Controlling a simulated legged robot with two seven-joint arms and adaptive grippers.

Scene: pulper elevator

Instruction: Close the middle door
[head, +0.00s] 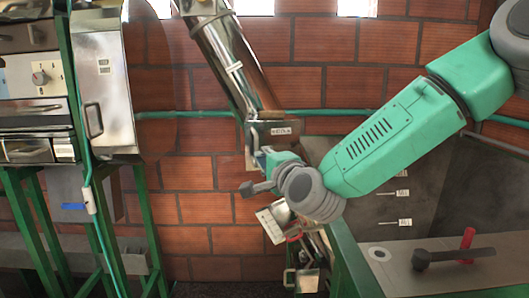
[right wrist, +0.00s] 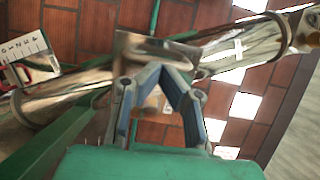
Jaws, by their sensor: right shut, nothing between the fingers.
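A shiny metal elevator tube (head: 235,65) slants down from the upper left in the head view. A boxy metal section with a small label (head: 282,131) sits midway along it; this looks like the middle door area, but I cannot tell how far any door stands open. My right gripper (head: 264,157) is just below this section, its fingers small and partly hidden by the wrist. In the right wrist view the blue-padded fingers (right wrist: 152,70) meet at their tips, shut and empty, in front of a metal plate (right wrist: 140,47). I cannot tell whether they touch it. My left gripper is out of view.
A steel cabinet with a dial (head: 40,78) stands on green legs at the left. A grey hopper (head: 405,195) with a flat ledge (head: 430,262) lies at the right, bearing a red-handled lever (head: 466,245). A brick wall (head: 340,40) with a green pipe (head: 325,112) is behind.

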